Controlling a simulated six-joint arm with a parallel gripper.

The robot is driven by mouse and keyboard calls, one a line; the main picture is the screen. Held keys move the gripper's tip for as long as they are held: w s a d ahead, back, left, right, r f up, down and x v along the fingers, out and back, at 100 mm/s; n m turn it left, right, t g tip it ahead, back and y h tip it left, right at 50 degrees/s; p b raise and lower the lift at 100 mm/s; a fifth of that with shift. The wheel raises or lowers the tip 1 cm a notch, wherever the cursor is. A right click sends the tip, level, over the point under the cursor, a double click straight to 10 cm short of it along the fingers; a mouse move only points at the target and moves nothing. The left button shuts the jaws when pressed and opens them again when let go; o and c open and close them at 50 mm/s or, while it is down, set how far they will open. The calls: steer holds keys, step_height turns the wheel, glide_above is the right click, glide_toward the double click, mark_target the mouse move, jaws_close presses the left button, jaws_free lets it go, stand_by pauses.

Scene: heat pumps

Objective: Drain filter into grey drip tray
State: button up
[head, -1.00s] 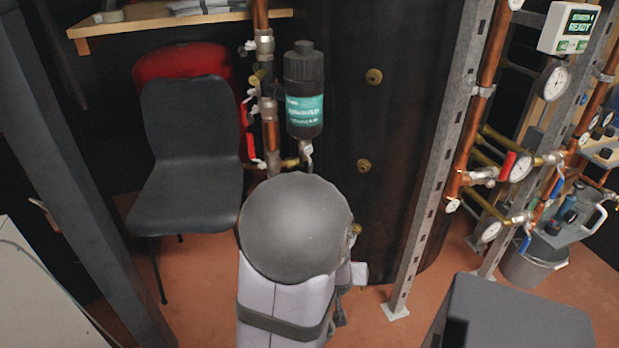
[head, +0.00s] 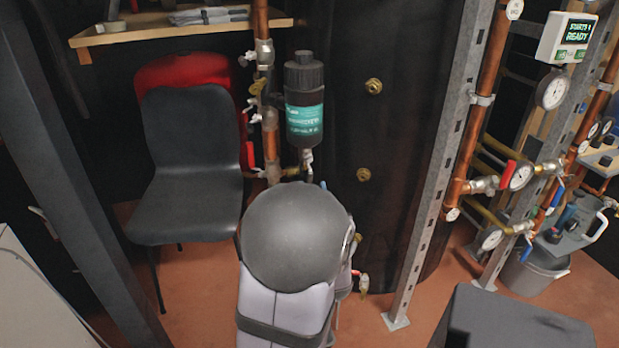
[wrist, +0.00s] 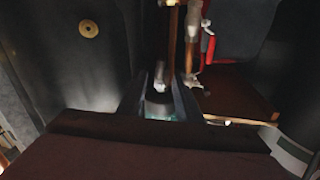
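The filter (head: 304,98) is a dark upright canister with a teal label, hanging beside a copper pipe in the head view. A small valve fitting (head: 306,158) sits below it. My arm's rounded link stands in front and hides my gripper in the head view. In the wrist view my gripper (wrist: 162,98) shows two dark fingers with a gap between them. A dark rounded part with a teal patch shows in that gap; I cannot tell whether the fingers touch it. I cannot identify the grey drip tray for sure.
A dark chair (head: 188,165) stands left of the pipes, under a wooden shelf (head: 180,28). A large dark tank (head: 400,120) is behind the filter. A metal post (head: 440,165), gauges and valves stand right. A grey bucket (head: 528,275) is at far right.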

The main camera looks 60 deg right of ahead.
mark_target(310, 179)
steer(key=shift+b+x, duration=0.5)
steer(key=shift+x, duration=2.7)
steer(key=shift+c, duration=0.4)
jaws_close()
